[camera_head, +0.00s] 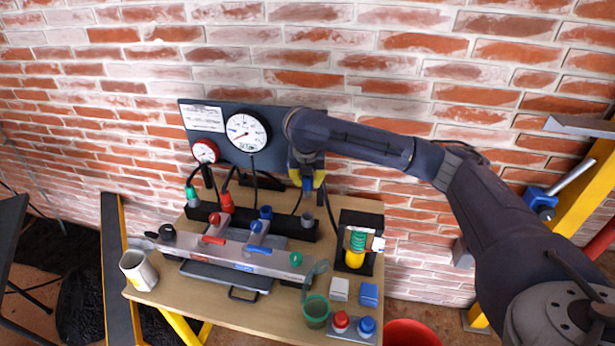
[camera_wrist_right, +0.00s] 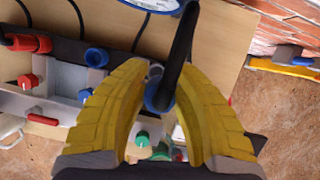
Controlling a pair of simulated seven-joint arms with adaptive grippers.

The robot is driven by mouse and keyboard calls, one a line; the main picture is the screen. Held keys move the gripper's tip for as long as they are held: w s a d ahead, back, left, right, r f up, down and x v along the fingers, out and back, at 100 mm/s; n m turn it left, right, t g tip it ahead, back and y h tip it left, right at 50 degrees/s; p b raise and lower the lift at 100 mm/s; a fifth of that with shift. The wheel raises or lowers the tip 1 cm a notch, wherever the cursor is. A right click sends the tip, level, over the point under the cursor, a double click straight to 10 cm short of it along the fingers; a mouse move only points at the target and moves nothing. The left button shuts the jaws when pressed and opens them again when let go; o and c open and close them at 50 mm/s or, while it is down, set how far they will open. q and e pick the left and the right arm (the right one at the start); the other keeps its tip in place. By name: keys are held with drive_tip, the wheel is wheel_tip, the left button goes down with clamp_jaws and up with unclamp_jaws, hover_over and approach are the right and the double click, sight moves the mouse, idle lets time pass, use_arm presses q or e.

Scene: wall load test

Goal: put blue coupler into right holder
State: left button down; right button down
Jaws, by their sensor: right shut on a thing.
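The blue coupler (camera_head: 307,184) hangs at the end of a dark hose, between the yellow fingers of my right gripper (camera_head: 307,178). In the right wrist view the blue coupler (camera_wrist_right: 156,98) sits between the fingertips, its black hose rising in front of the camera. My right gripper is shut on it, above the right end of the black holder bar (camera_head: 285,229). The right holder, a grey socket (camera_head: 307,220), stands just below the coupler, apart from it in the head view. My left gripper is not in view.
A green coupler (camera_head: 191,193) and a red coupler (camera_head: 227,200) stand at the bar's left. The grey manifold (camera_head: 215,248) with coloured levers lies in front. The gauge panel (camera_head: 270,142) stands behind.

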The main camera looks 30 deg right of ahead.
sight(308, 193)
drive_tip(key=shift+f, duration=2.8)
drive_tip(key=shift+f, duration=3.05)
idle(1.4)
drive_tip(key=c, duration=0.5)
unclamp_jaws()
